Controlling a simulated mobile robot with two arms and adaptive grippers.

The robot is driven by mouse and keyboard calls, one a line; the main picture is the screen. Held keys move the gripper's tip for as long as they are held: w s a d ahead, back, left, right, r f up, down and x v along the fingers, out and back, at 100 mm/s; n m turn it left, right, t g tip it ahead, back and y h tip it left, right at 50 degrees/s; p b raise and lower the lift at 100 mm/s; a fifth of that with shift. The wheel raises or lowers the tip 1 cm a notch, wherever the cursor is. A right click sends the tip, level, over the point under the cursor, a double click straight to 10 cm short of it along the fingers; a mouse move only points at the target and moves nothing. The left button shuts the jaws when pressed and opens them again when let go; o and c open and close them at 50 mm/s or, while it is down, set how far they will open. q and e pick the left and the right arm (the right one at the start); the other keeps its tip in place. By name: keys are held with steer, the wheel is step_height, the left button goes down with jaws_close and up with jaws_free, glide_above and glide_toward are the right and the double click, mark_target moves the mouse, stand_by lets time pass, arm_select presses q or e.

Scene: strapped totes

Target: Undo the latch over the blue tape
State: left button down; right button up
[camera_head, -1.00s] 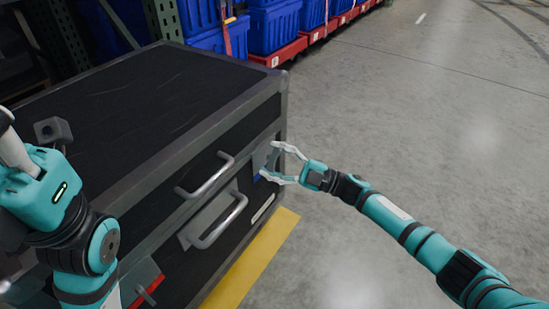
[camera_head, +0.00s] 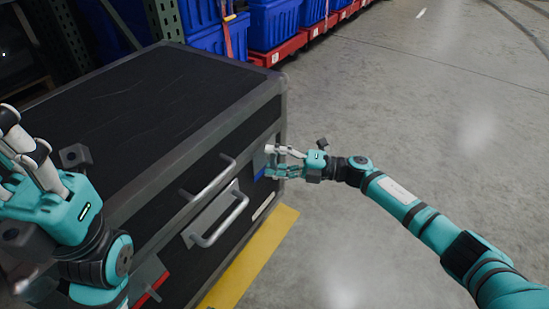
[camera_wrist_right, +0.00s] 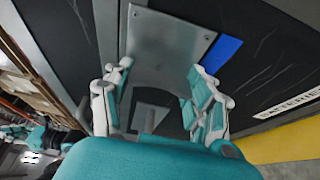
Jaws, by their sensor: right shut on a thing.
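A black case (camera_head: 150,110) with grey metal edges stands on the floor. Blue tape (camera_head: 259,174) is on its front near the right corner; it also shows in the right wrist view (camera_wrist_right: 222,54), beside a grey metal latch plate (camera_wrist_right: 165,40). My right gripper (camera_head: 272,162) is at this latch, its fingers on both sides of the latch's lower part (camera_wrist_right: 152,117) and closed on it. The fingers partly hide the latch in the head view. My left gripper (camera_head: 28,150) is raised at the left, away from the latch; its finger opening is unclear.
Another latch spot with red tape (camera_head: 152,287) is at the front's lower left. Two metal handles, upper (camera_head: 210,185) and lower (camera_head: 218,222), stick out between. A white label (camera_wrist_right: 290,103) is near the blue tape. Yellow floor tape (camera_head: 250,260) runs along the case. Floor at right is free.

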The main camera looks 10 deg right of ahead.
steer(key=shift+f, duration=0.1)
stand_by(0.3)
steer(key=o, duration=1.2)
steer(key=v, duration=1.2)
steer(key=shift+r, duration=0.2)
